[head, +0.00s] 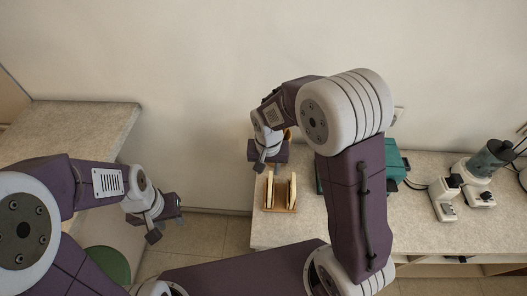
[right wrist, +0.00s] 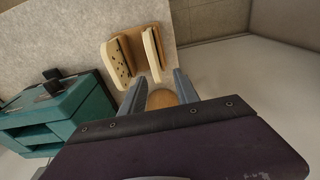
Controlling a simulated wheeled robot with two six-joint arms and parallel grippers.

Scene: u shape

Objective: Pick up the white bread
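Two upright slices stand in a wooden rack (head: 281,209) on the counter. The left one, a plain pale slice (head: 270,190), looks like the white bread; it also shows in the right wrist view (right wrist: 152,54). The other slice (head: 292,190) has dark specks in the right wrist view (right wrist: 119,62). My right gripper (head: 269,166) is above and behind the rack, open, touching neither slice. In the right wrist view its fingers (right wrist: 160,90) are apart, with a round brown thing (right wrist: 164,98) showing beyond them. My left gripper (head: 166,229) is off to the left, apparently open and empty.
A teal appliance (head: 396,163) stands right of the rack, partly hidden by my right arm. A white machine (head: 443,200) and a blender-like machine (head: 484,168) stand farther right. Another counter (head: 80,130) is at left, with a gap between counters. A wall closes the back.

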